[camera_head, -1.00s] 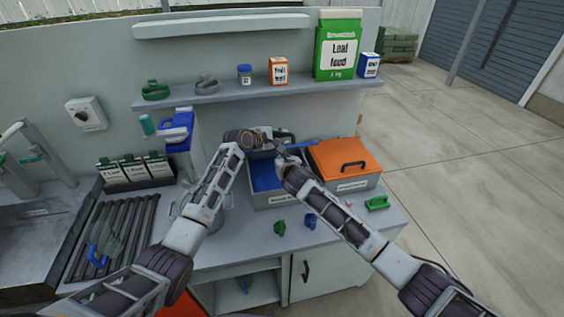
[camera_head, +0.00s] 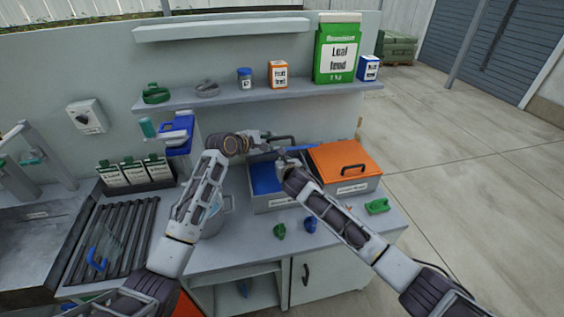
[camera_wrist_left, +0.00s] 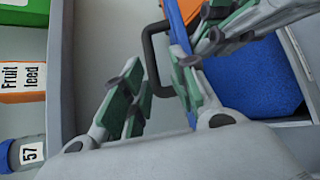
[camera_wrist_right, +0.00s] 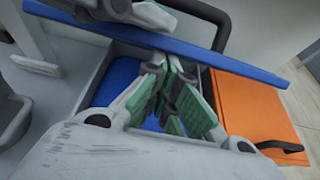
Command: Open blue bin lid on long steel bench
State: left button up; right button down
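The blue bin lid (camera_head: 298,148) is raised above its grey bin on the bench, seen almost edge-on. It crosses the right wrist view as a blue slab (camera_wrist_right: 245,70). Its dark handle (camera_head: 282,138) is on the far side and also shows in the left wrist view (camera_wrist_left: 147,55). The open bin's blue inside (camera_head: 263,178) shows below. My left gripper (camera_head: 264,139) is by the handle; its fingers are spread apart (camera_wrist_left: 158,95), with no clear grip on the handle. My right gripper (camera_wrist_right: 172,80) has its fingers together, empty, at the lid's near side; contact is unclear.
An orange-lidded bin (camera_head: 335,158) stands right beside it. Green (camera_head: 279,231) and blue (camera_head: 310,223) small items lie on the bench front, and a green one (camera_head: 377,206) at right. A pot (camera_head: 217,215) stands left. A shelf (camera_head: 220,96) with containers hangs above.

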pick_arm(q)
jog(key=shift+v, duration=2.75)
jog(key=shift+w+a+r, duration=0.1)
